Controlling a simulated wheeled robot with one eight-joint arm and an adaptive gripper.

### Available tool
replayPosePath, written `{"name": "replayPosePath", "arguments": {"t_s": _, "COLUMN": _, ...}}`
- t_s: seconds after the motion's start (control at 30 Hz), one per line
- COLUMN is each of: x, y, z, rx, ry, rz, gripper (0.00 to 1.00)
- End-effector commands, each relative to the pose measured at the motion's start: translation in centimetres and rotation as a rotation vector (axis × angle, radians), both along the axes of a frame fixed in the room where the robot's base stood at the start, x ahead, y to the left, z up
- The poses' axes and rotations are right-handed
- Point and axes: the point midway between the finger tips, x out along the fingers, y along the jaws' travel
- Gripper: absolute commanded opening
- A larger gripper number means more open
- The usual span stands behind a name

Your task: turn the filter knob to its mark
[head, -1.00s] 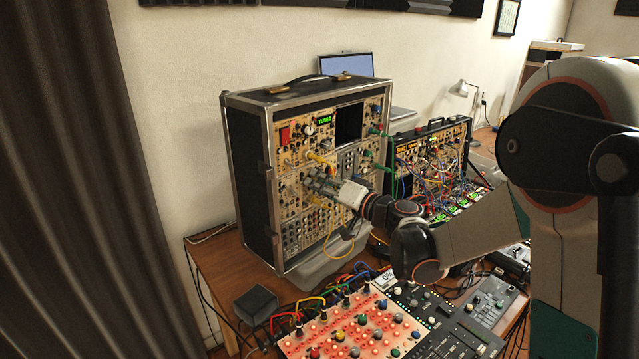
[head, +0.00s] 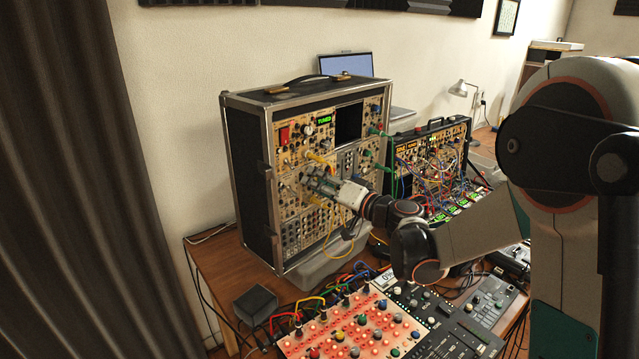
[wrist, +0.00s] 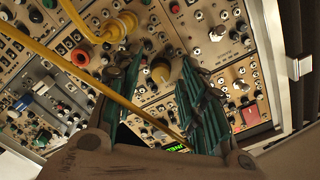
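The upright synth case (head: 250,185) stands at the back of the desk, its panel crowded with knobs and jacks. My gripper (head: 312,182) is at the middle of this panel. In the wrist view my gripper (wrist: 157,62) has its two green-grey fingers apart. A round dark knob with a pale brassy face (wrist: 163,71) lies between the fingertips, close to the right one. A narrow gap seems to show at the left one. I cannot read a mark or pointer on the knob. My gripper hides the knob in the head view.
A yellow plug (wrist: 116,27) and its yellow cable run close to the left finger. A green display (head: 324,120) is above my gripper. A smaller patched case (head: 432,165) stands to the right. A lit pad controller (head: 352,335) lies in front.

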Motion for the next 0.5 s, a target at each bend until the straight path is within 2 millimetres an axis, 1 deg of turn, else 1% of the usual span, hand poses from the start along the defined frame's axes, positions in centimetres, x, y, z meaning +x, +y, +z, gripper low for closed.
{"name": "replayPosePath", "arguments": {"t_s": 0.17, "x": -1.2, "y": -1.2, "z": 0.0, "rx": 0.0, "ry": 0.0, "rz": -0.003, "gripper": 0.38}}
{"name": "replayPosePath", "arguments": {"t_s": 0.5, "x": -6.2, "y": -5.8, "z": 0.0, "rx": 0.0, "ry": 0.0, "rz": -0.004, "gripper": 0.38}}
